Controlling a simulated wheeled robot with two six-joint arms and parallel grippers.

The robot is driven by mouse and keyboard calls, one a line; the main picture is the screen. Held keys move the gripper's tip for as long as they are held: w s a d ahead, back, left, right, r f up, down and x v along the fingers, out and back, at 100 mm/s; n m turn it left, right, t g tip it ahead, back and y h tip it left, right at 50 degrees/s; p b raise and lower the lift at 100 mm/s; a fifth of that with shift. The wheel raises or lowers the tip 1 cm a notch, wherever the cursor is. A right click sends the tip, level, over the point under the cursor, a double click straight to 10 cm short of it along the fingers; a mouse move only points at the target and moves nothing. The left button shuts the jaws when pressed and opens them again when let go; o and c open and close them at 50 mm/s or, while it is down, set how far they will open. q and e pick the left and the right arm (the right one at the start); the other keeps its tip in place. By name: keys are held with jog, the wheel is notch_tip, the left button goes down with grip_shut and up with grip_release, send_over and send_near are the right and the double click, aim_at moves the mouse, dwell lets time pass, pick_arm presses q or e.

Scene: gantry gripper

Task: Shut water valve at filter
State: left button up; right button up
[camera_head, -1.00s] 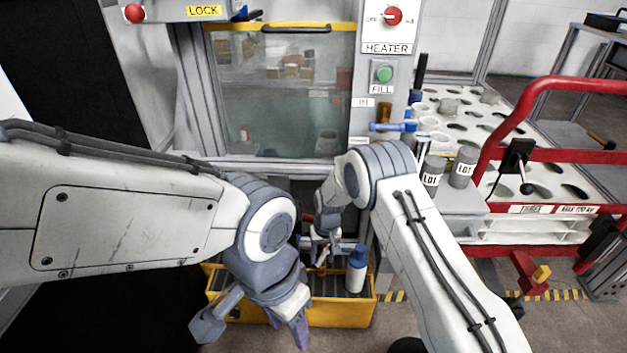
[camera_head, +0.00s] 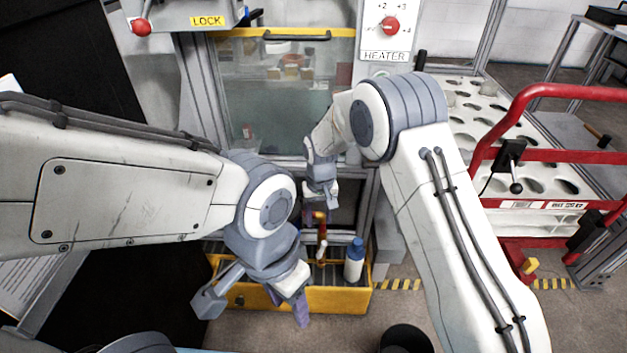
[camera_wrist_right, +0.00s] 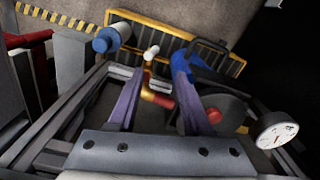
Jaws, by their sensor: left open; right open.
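A brass pipe fitting with red parts and a pale tip (camera_head: 322,240) stands above the yellow tray in the head view. In the right wrist view the brass and red fitting (camera_wrist_right: 158,97) shows between my fingers, apart from them as far as I can tell. A blue part (camera_wrist_right: 190,68) is beyond the right-hand finger. Which part is the water valve is unclear. My right gripper (camera_wrist_right: 157,92) is open and empty; in the head view it (camera_head: 320,205) is just above the fitting. My left gripper (camera_head: 292,305) is open and empty, low over the tray's left side.
A round gauge (camera_wrist_right: 278,130) is right of my right gripper. The glazed cabinet (camera_head: 275,95) is behind, with the heater knob (camera_head: 390,26) beside it. A red-railed cart (camera_head: 560,154) stands right.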

jog(key=s+r+p, duration=0.4)
jog(key=r, duration=0.5)
jog(key=s+a+r+n+p, duration=0.1)
jog(key=s+r+p, duration=0.2)
jog(key=r, duration=0.6)
jog(key=shift+s+p, duration=0.4)
jog(key=shift+s, duration=0.1)
